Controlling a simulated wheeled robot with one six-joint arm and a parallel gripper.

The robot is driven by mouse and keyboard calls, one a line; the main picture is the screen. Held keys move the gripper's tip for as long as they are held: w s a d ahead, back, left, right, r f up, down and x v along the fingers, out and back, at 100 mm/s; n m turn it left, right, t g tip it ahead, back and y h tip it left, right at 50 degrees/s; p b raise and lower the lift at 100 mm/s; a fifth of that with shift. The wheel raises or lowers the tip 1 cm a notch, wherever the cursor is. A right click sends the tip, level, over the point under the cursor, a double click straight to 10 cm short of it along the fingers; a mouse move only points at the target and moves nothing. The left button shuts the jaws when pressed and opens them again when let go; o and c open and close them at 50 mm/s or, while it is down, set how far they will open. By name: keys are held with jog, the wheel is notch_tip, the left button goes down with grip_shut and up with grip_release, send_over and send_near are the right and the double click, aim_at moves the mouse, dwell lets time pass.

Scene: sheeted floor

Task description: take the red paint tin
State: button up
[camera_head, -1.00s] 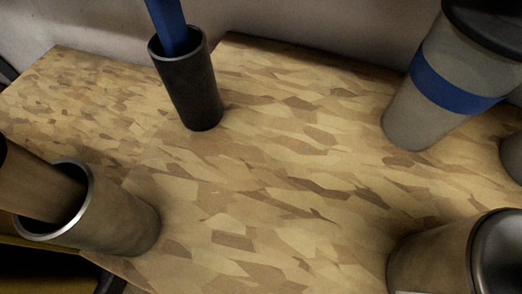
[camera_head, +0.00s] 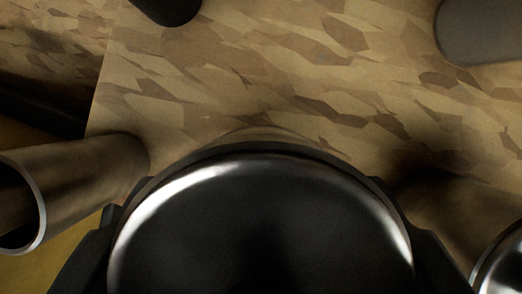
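A large round dark lid or top with a shiny rim (camera_head: 260,225) fills the bottom middle of the view, very close to the camera. A narrow tan-brown band shows just beyond its far rim. I see no red on it, so I cannot tell whether it is the red paint tin. Black fingers of my gripper (camera_head: 262,240) flank it at left and right, close against its edge. Whether they press on it is not clear. No red tin shows elsewhere in the view.
A tan open cylinder with a metal rim (camera_head: 90,170) is close at left. A dark cup (camera_head: 168,8) and a grey vessel (camera_head: 485,35) are cut off at the top. Another shiny-rimmed lid (camera_head: 505,265) is at lower right. The patterned wooden top (camera_head: 290,75) is clear between them.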

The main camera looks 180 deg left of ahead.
aim_at(261, 211)
jog(key=shift+f, duration=1.5)
jog(key=shift+f, duration=0.15)
jog(key=o, duration=1.2)
jog(key=shift+f, duration=0.1)
jog(key=v, duration=0.5)
jog(key=shift+s, duration=0.1)
jog(key=s, duration=1.2)
jog(key=shift+a, duration=0.25)
jog(key=shift+s, duration=0.1)
jog(key=s+f+t, duration=0.1)
jog(key=s+t, duration=1.2)
jog(key=s, duration=0.5)
jog(key=shift+s+d+n, duration=0.25)
jog(key=shift+d+n, duration=0.05)
